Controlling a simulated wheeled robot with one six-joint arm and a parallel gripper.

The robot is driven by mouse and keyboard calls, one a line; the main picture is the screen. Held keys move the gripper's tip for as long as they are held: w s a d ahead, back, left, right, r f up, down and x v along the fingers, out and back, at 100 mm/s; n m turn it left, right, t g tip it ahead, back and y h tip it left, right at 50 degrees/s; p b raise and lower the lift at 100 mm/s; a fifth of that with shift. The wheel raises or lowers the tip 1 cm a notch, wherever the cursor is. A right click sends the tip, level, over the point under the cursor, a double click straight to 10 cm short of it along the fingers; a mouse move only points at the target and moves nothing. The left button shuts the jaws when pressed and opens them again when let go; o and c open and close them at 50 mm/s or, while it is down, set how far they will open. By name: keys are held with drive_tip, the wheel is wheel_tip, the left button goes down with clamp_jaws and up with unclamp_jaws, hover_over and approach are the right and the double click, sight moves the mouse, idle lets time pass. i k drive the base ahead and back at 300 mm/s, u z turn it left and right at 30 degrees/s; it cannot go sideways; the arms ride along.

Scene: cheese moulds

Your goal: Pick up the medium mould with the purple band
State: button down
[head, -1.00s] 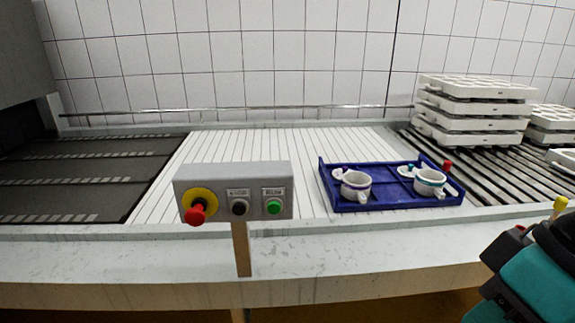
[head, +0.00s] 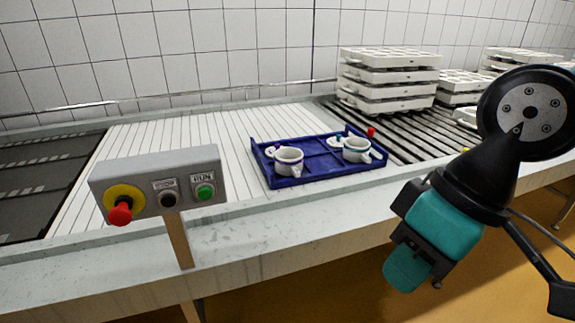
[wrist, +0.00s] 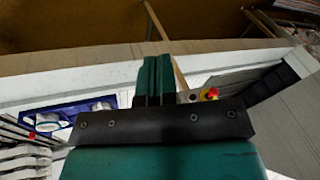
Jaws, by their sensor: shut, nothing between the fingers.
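The mould with the purple band (head: 288,161) is a small white cup-like mould with a handle, upright in the left part of a blue tray (head: 292,182). A similar mould with a teal band (head: 356,150) stands in the right part. A white lid-like disc lies behind each, partly hidden. My gripper (head: 405,272) hangs to the right of the tray, in front of the table edge, well apart from both moulds. In the wrist view its teal fingers (wrist: 154,78) are together and empty. The tray (wrist: 72,112) shows small at the left there.
A grey control box (head: 160,180) with red, black and green buttons stands on a post at front left. Stacked white mould blocks (head: 388,80) stand on rollers behind the tray. A red knob (head: 371,132) sits at the tray's back right.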

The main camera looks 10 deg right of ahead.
sight(291, 165)
drive_tip(key=u, duration=0.05)
drive_tip(key=k, duration=0.55)
drive_tip(key=z, duration=0.45)
drive_tip(key=i, duration=1.6)
drive_tip(key=u, duration=0.85)
drive_tip(key=i, duration=0.35)
drive_tip(key=u, duration=0.4)
